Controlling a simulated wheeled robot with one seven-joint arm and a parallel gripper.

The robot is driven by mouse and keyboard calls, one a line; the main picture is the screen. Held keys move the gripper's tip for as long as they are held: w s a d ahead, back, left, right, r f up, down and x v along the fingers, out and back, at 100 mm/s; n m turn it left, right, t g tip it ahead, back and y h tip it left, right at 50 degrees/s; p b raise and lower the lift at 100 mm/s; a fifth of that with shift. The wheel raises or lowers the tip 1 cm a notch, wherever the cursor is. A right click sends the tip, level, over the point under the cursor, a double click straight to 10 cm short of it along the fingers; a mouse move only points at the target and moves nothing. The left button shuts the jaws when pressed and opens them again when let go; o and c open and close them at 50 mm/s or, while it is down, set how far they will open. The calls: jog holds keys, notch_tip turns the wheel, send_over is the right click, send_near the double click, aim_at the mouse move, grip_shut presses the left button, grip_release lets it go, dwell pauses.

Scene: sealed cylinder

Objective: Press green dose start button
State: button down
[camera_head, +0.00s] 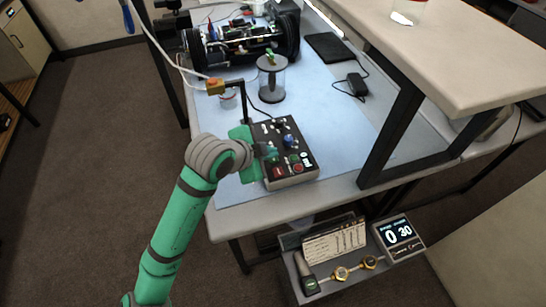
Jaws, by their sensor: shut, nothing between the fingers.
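A dark control box (306,163) with several small buttons, switches and labels sits near the front edge of the blue-covered bench. A blue knob (290,140) stands near its middle, and a small round green button (295,158) shows near its front right, with red parts below it. The labels are too small to read. My gripper (272,154) is shut and empty, over the left side of the box, left of the green button. Its tips partly hide that side, and I cannot tell whether they touch the panel.
A display reading 0 and 30 (399,233) sits below the bench. A dark table leg (400,125) rises at right.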

aim_at(270, 161)
jog(key=shift+f, duration=0.35)
dwell(0.5)
jog(key=shift+r, duration=0.8)
jog(key=shift+r, duration=2.5)
